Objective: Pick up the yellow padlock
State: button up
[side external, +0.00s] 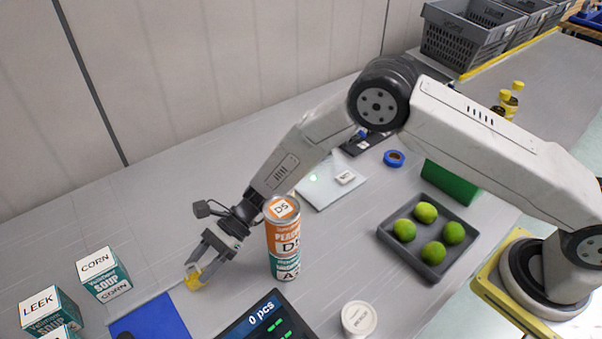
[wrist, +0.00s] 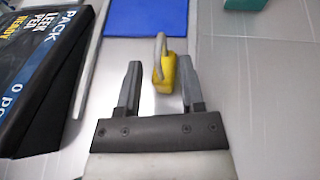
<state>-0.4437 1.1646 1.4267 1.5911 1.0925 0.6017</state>
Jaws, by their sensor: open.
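The yellow padlock (wrist: 166,74) lies on the grey table, between the two fingers of my gripper and toward their tips in the wrist view, with its pale shackle pointing away. My gripper (wrist: 160,75) is open, one finger on each side of the padlock, with the right finger very near it. In the side view my gripper (side external: 197,268) points down at the table, and the padlock (side external: 193,280) shows as a small yellow patch at its fingertips, partly hidden by them. I cannot tell whether a finger touches it.
A stack of two cans (side external: 284,240) stands close to the right of my gripper. A blue mat (side external: 150,322) lies just beyond the padlock. A dark display (side external: 258,322) is nearby. Soup boxes (side external: 103,274) stand at left. A grey tray (side external: 392,240) holds limes.

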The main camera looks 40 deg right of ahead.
dwell(0.3)
grip_shut()
dwell(0.3)
notch_tip(320, 180, up, 10)
dwell(0.7)
dwell(0.4)
